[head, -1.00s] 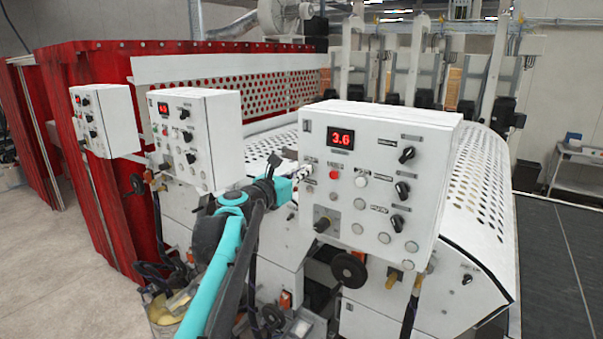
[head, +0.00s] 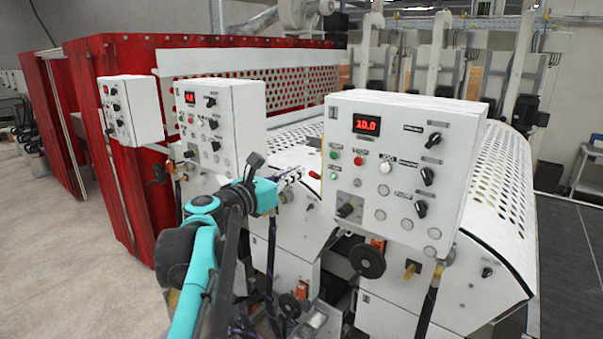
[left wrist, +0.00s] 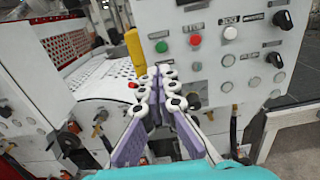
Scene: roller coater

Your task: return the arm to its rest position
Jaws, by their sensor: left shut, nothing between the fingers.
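My left arm, teal and dark grey, reaches in from the bottom left of the head view. My left gripper (head: 294,176) is shut and empty, just left of the nearest white control box (head: 400,190) and apart from its buttons. In the left wrist view its fingers (left wrist: 158,75) meet at the tips, with the box's panel (left wrist: 205,70) beyond to the right. The box's red display (head: 367,124) appears to read 10.0. My right gripper is not in view.
A black handwheel (head: 367,260) sits under the nearest box. A yellow part (left wrist: 135,48) shows behind my fingers. The floor (head: 90,270) at left is clear.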

